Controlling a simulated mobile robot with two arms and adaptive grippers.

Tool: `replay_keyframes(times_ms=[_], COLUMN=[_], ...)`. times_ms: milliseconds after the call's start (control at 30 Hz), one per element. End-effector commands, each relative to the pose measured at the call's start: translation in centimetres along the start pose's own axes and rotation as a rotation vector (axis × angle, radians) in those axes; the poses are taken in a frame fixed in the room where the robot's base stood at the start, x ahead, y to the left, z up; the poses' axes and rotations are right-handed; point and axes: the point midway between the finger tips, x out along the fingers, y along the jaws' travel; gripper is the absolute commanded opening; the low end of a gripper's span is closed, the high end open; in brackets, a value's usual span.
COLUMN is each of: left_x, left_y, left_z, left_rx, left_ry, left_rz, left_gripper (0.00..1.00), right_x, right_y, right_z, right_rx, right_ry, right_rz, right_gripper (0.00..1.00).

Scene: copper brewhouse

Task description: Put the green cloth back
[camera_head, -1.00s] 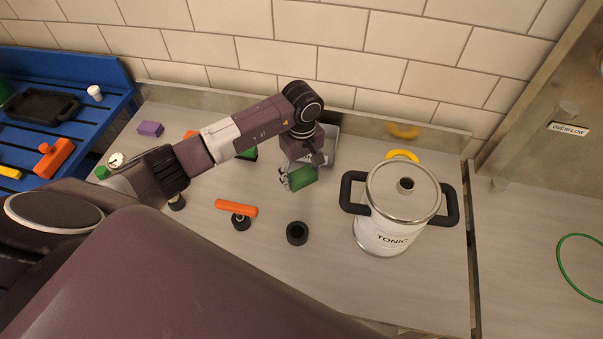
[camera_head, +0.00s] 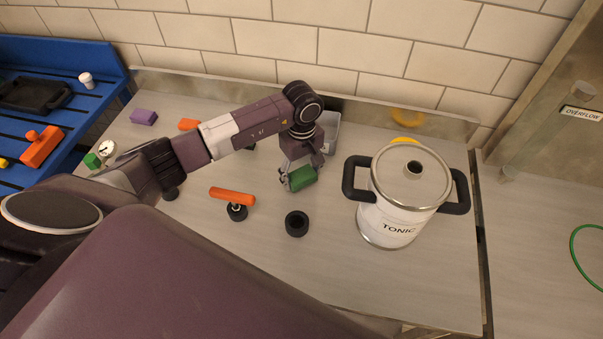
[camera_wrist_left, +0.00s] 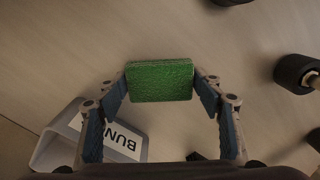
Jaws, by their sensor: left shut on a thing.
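The green cloth (camera_head: 302,179) looks like a thick folded block. My left gripper (camera_head: 298,176) is shut on it, just in front of a grey bin (camera_head: 331,135) and left of the TONIC pot. In the left wrist view the cloth (camera_wrist_left: 160,81) sits between the two fingertips, with a finger against each end. The bin (camera_wrist_left: 60,137) shows at lower left there, with a label partly hidden and reading "BUN". I cannot tell how far the cloth is above the worktop. My right gripper is in neither view.
The TONIC pot (camera_head: 385,222) with black handles stands right of the cloth. A black ring (camera_head: 296,223) and an orange-handled part (camera_head: 232,196) lie in front. A gauge (camera_head: 106,149), a green block (camera_head: 92,160) and a purple block (camera_head: 144,117) are at left.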

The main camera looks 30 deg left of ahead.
Motion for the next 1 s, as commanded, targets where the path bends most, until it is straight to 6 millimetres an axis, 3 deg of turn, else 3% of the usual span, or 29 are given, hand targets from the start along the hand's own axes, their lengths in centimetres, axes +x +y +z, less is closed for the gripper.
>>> replay_keyframes(times_ms=[700,733,800,1000], left_x=[0.93,0.91,0.85,0.86], left_y=[0.01,0.01,0.00,0.00], left_z=[-0.03,-0.03,-0.02,-0.01], left_rx=[0.000,0.000,0.000,0.000], left_ry=[0.001,0.001,0.001,0.000], left_rz=[0.000,0.001,0.000,0.000], left_gripper=[0.26,0.62,0.67,0.67], right_x=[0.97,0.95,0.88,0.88], right_y=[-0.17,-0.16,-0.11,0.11], right_z=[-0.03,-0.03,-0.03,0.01], right_rx=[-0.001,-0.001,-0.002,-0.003], right_ry=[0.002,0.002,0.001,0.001], right_rz=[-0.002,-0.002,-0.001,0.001], right_gripper=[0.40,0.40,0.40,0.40])
